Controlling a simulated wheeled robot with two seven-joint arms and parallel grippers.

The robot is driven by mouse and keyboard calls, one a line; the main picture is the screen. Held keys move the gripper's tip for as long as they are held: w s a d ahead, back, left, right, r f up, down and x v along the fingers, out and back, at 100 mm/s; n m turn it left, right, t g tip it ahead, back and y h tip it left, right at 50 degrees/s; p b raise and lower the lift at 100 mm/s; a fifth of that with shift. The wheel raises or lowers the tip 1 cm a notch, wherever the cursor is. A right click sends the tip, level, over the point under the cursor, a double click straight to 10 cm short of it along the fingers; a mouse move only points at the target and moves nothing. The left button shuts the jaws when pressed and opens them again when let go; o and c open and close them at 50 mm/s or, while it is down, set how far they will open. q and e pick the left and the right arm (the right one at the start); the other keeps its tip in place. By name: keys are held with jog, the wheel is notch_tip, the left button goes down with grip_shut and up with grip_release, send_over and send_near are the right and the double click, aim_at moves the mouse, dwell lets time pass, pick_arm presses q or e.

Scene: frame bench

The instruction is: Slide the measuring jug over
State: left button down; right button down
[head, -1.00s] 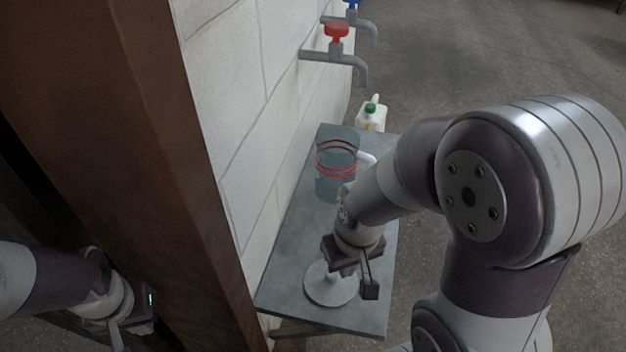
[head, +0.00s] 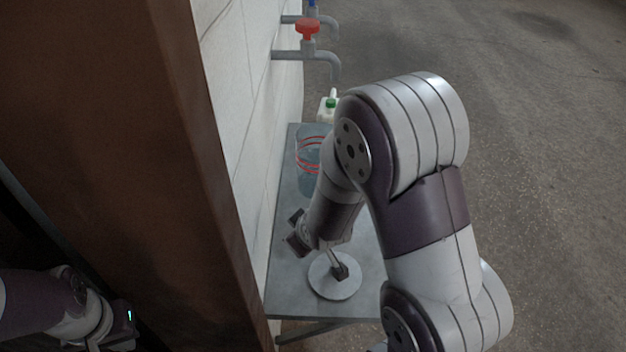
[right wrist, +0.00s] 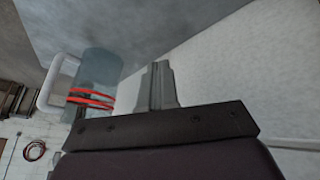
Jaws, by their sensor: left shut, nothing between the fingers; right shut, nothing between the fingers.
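The measuring jug (head: 308,160), clear blue-grey with red bands, stands on a narrow grey shelf (head: 285,285) against the wall. My right arm hides part of it, including its handle. In the right wrist view, the jug (right wrist: 97,80) shows its white handle, left of my shut fingers with a gap in the picture. My right gripper (head: 341,270) is shut and empty, over the shelf near a pale round disc (head: 333,284); I cannot tell whether it touches the disc. My left gripper (head: 115,340) is shut and empty at the lower left, away from the shelf.
Taps with a red handle (head: 307,28) and a blue handle (head: 312,3) stick out from the white block wall (head: 225,90). A green-capped white bottle (head: 328,107) stands beyond the jug. A brown post (head: 170,170) separates my left arm from the shelf.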

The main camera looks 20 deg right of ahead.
jog(key=w+d+f+n+t+h, duration=0.2)
jog(key=w+f+n+t, duration=0.1)
jog(key=w+n+t, duration=0.2)
jog(key=n+t+h+b, duration=0.2)
jog(key=n+t+b, duration=0.3)
jog(key=n+t, duration=0.1)
send_near(310, 169)
jog(key=w+a, duration=0.1)
jog(key=w, duration=0.3)
jog(key=shift+w+d+f+b, duration=0.15)
jog(key=shift+w+d+b, duration=0.3)
jog(key=shift+w+d, duration=0.6)
jog(key=shift+d, duration=0.2)
